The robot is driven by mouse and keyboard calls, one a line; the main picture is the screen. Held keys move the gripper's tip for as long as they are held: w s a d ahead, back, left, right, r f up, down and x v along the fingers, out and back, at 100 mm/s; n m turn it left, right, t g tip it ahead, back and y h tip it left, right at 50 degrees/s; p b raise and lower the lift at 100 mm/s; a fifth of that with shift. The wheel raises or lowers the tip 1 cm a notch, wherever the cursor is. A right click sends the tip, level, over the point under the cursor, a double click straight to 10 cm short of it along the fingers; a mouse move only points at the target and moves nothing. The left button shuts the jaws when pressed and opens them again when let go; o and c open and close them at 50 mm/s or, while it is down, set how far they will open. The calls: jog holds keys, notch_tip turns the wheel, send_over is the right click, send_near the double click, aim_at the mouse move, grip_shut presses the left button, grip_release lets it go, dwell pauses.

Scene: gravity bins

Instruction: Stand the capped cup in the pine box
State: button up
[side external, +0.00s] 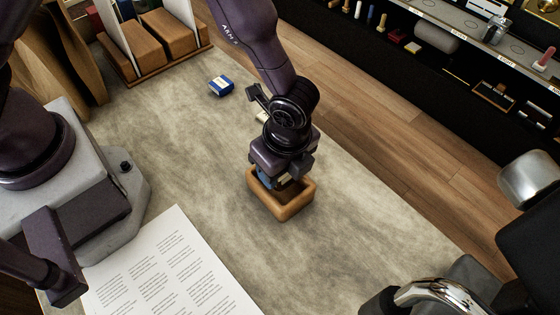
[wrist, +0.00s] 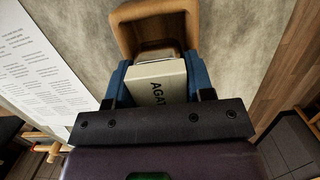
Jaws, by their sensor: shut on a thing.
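My gripper (wrist: 158,84) is shut on a pale, squared thing (wrist: 155,72) lettered "AGAT", its blue fingers on either side. It seems to be the capped cup; a greyish end part (wrist: 157,53) shows beyond its lettered face. The pine box (side external: 295,209) is a small open wooden box with rounded corners on the grey worktop. My gripper (side external: 282,181) points down over the box's opening, at its back part. In the wrist view the box (wrist: 123,28) lies just beyond the held thing. Whether the thing touches the box floor is hidden.
A blue and white block (side external: 221,86) lies behind on the worktop (side external: 190,140). A small pale thing (side external: 262,117) is partly hidden by my arm. A printed sheet (side external: 165,270) lies at the front left. A wooden rack (side external: 160,45) stands at the back left. The worktop right of the box is clear.

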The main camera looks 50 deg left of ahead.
jog(key=shift+f, duration=0.5)
jog(key=o, duration=1.3)
jog(key=shift+c, duration=0.2)
jog(key=shift+s, duration=0.1)
jog(key=shift+c, duration=1.2)
jog(key=shift+c, duration=0.7)
